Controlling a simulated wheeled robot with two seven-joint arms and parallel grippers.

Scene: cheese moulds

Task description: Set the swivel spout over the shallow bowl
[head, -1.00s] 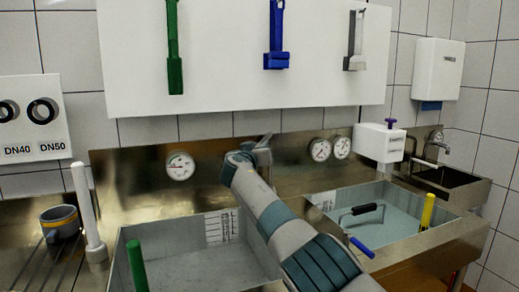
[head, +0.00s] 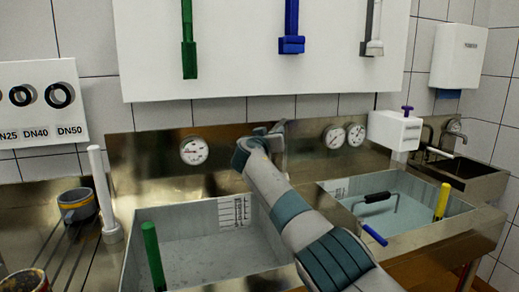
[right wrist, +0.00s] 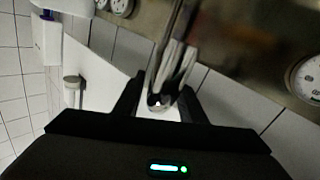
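The swivel spout (right wrist: 172,68) is a shiny metal tube that runs between the fingers of my right gripper (right wrist: 160,92) in the right wrist view. The fingers stand apart on either side of it, with a thin gap showing at the left; contact at the right is unclear. In the head view my right gripper (head: 268,138) is up against the steel back panel, and my arm hides most of the spout. Two basins stand below: the left basin (head: 185,218) and the right basin (head: 345,186). Which is the shallow bowl I cannot tell. My left gripper is out of view.
A green rod (head: 153,256) stands in the left basin. A blue-handled tool (head: 374,235) and a yellow rod (head: 442,202) are at the right basin. A white post (head: 104,195) and a grey mug (head: 77,206) stand on the left drainboard. Round gauges (head: 194,150) sit on the panel.

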